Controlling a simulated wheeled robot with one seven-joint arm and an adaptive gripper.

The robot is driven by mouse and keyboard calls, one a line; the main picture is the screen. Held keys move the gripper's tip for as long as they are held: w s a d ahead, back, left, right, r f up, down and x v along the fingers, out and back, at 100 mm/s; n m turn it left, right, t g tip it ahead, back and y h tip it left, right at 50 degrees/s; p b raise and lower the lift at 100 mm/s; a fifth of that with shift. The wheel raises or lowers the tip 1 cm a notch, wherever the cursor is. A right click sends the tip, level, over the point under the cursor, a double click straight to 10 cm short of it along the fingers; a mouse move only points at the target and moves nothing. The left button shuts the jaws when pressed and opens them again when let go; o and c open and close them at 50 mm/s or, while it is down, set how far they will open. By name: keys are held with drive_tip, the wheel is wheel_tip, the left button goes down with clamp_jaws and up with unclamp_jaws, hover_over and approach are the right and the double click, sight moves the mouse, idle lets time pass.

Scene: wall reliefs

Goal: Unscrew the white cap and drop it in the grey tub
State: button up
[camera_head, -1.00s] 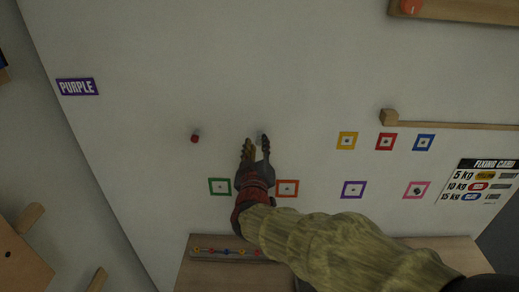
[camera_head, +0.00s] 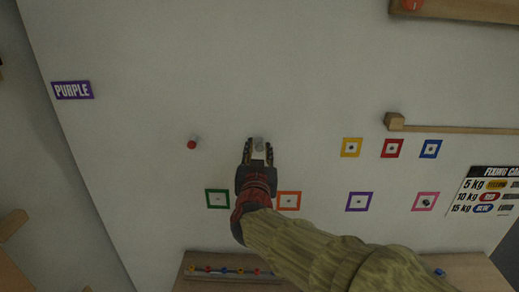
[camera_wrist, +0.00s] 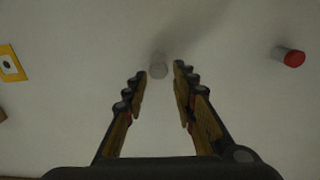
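The white cap (camera_head: 259,144) sits on a stub standing out from the wall. It also shows in the wrist view (camera_wrist: 158,70), a pale grey-white disc just beyond my fingertips. My gripper (camera_head: 258,150) is open, with one finger on each side of the cap's line; in the wrist view (camera_wrist: 161,75) the gap between the fingers is empty apart from the cap at its far end. I cannot tell whether either finger touches it. I see no grey tub in these views.
A red-capped stub (camera_head: 192,143) stands out from the wall to the left, also in the wrist view (camera_wrist: 291,58). Coloured square frames, such as the green one (camera_head: 217,198), lie around. A wooden ledge (camera_head: 455,130) juts out at right. A shelf (camera_head: 190,284) with coloured pegs lies below.

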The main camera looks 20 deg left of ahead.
drive_tip(key=shift+c, duration=1.3)
drive_tip(key=c, duration=0.4)
clamp_jaws()
drive_tip(key=n+p, duration=0.2)
drive_tip(key=p, duration=0.2)
drive_tip(key=shift+a+r, duration=0.1)
drive_tip(key=shift+r, duration=0.05)
drive_tip(key=n+p, duration=0.2)
drive_tip(key=p, duration=0.1)
drive_tip(key=shift+a+n, duration=0.1)
drive_tip(key=shift+n, duration=0.3)
drive_tip(key=shift+s+f+n, duration=0.1)
drive_tip(key=shift+f+n, duration=0.2)
